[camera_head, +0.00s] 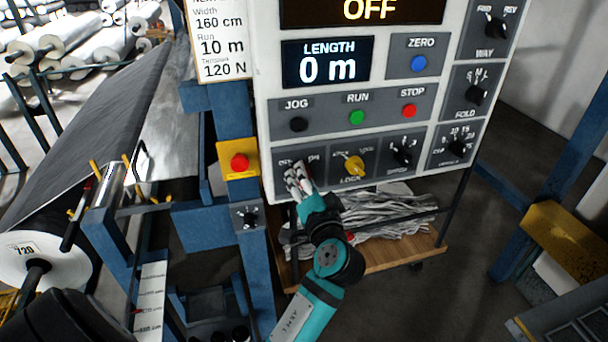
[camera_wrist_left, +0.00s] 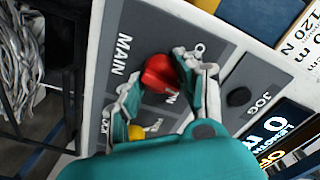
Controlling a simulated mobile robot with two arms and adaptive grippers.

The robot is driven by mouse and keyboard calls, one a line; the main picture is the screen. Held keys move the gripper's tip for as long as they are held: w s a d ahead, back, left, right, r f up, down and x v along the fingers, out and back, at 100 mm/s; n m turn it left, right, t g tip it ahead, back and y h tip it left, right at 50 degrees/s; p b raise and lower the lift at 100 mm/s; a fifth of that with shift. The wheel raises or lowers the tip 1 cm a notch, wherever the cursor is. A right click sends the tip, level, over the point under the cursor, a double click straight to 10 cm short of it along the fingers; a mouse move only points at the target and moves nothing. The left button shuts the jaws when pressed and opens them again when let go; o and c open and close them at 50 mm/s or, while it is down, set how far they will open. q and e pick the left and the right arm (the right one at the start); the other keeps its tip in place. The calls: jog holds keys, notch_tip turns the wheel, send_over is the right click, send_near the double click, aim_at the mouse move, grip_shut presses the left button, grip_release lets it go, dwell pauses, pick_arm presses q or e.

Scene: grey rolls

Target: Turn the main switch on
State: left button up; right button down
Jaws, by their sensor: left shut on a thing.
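The control panel (camera_head: 432,118) fills the upper middle of the head view, and its top display (camera_head: 370,10) reads OFF. My left gripper (camera_head: 298,180) is at the panel's lower left, over the main switch field. In the left wrist view, the main switch (camera_wrist_left: 160,72) is a red knob beside the label MAIN. The fingers of my left gripper (camera_wrist_left: 162,88) lie on both sides of the knob, shut on it. The fingers hide part of the knob and its markings; in the head view they cover it. My right gripper is not in view.
A yellow LOCK knob (camera_head: 354,166) sits just right of the gripper. Jog, green run (camera_head: 357,117) and red stop buttons are above. A red emergency button (camera_head: 239,162) on a yellow box is to the left. A wooden shelf (camera_head: 385,258) with grey scraps stands below the panel.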

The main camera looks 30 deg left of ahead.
pick_arm(q)
jog(key=m+p, duration=0.3)
jog(key=m, duration=0.2)
jog(key=shift+r, duration=0.2)
jog(key=shift+f+m+p, duration=0.1)
jog(key=shift+m+p, duration=0.75)
jog(key=shift+m, duration=0.45)
jog(key=o, duration=1.2)
jog(key=shift+f, duration=0.1)
jog(key=shift+c, duration=0.2)
